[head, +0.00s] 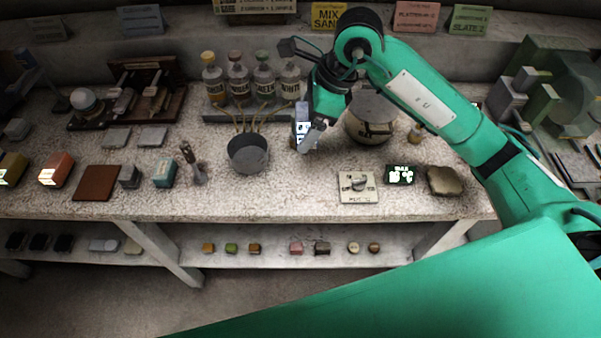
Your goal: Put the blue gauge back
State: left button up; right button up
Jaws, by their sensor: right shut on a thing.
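My right gripper (309,138) reaches down from the green arm over the middle of the bench, right of the dark pot. It is shut on a small, pale, blue-grey thing (302,112) that shows at its left side. The gripper hides much of this thing, so I cannot make out for certain that it is the blue gauge. A dark wooden rack (72,124) with several pale tools stands at the back left of the bench. My left gripper is not in view.
A dark pot (248,165) and several bottles (239,80) stand left of the gripper. A round vessel (368,130) is close on its right. A pale plate with a knob (358,196) lies near the front edge. Bare bench (285,200) shows in front of the gripper.

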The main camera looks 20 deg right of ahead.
jog(key=p, duration=0.2)
send_over(300, 182)
jog(key=d, duration=0.1)
jog(key=f, duration=1.2)
jog(key=shift+s+d+f, duration=0.1)
jog(key=shift+s+d, duration=0.05)
jog(key=shift+d, duration=0.05)
jog(key=shift+f, duration=0.55)
notch_tip(300, 182, down, 3)
jog(key=shift+f, duration=0.3)
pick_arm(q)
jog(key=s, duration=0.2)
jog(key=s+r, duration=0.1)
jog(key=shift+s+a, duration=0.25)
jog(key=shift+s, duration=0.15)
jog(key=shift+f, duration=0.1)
pick_arm(e)
jog(key=shift+f, duration=0.1)
jog(key=shift+f, duration=0.1)
jog(key=o, duration=0.8)
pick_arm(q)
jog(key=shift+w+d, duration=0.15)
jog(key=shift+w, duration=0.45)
